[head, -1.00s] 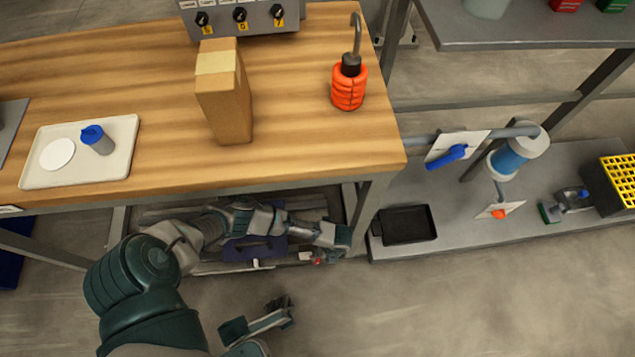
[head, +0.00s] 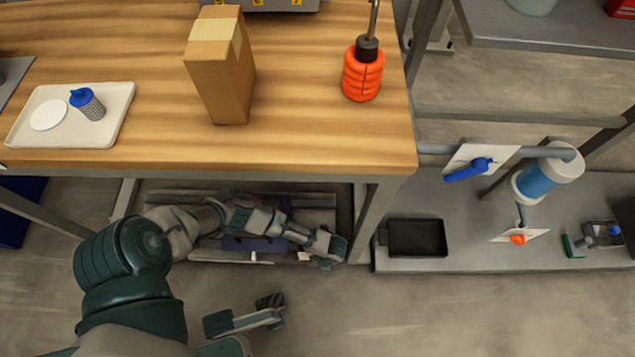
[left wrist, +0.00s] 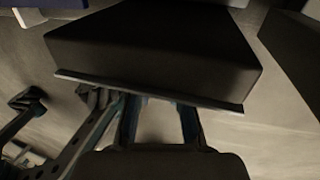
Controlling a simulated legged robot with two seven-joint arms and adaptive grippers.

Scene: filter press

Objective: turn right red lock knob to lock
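No red lock knob can be made out now; a small red spot showed by my left gripper in the earlier head view. My left gripper (head: 328,250) reaches under the wooden table, low by the table's right leg. In the left wrist view its two fingers (left wrist: 159,112) stand apart with floor visible between them; their tips are partly hidden by a large dark block (left wrist: 150,50). My right gripper (head: 244,313) is open and empty over the floor, at the bottom of the head view.
The wooden table (head: 140,150) and its right leg (head: 378,212) crowd my left arm. A dark blue object (head: 248,243) lies under the table. A black tray (head: 417,238) sits on the low grey platform (head: 462,235) to the right. Bare floor is free in front.

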